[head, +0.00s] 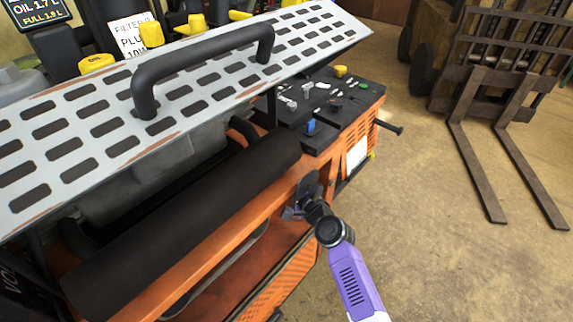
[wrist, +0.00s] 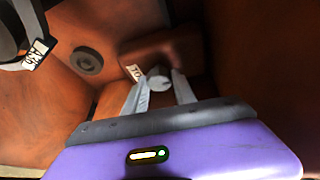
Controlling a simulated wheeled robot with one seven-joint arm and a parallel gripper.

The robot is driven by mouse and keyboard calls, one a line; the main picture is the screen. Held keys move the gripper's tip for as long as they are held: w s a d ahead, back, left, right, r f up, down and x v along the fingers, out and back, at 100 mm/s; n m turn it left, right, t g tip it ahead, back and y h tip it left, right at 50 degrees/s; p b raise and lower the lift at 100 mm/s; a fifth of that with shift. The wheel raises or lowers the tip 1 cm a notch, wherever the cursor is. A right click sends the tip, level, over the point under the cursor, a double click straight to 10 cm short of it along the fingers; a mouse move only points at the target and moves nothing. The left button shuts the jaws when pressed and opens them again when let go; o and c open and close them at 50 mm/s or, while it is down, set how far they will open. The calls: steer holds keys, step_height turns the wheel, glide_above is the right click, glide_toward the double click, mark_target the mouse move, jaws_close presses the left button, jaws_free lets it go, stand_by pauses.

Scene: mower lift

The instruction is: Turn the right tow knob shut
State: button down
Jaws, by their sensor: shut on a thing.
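The tow knob (wrist: 158,78) is a small grey round knob on the orange-brown machine body in the wrist view. A white tag (wrist: 134,72) starting with "TO" sits just left of it, partly hidden. My gripper (wrist: 160,82) has one pale finger on each side of the knob and is shut on it. In the head view my gripper (head: 305,205) is at the orange side of the mower (head: 225,225), and the knob is hidden there. I cannot tell how far the knob is turned.
A dark round fitting (wrist: 87,61) is left of the knob, and a tagged dark part (wrist: 12,35) is at the upper left. A slotted grey cover with a black handle (head: 205,65) stands raised. Forklift forks (head: 478,170) are at right, with open floor between.

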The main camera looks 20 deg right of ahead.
steer(key=shift+m+p, duration=0.3)
steer(key=c, duration=1)
jaws_free()
steer(key=s, duration=0.5)
steer(key=s+d+r, duration=0.1)
steer(key=s, duration=0.1)
steer(key=shift+s+p, duration=0.3)
steer(key=shift+p, duration=0.05)
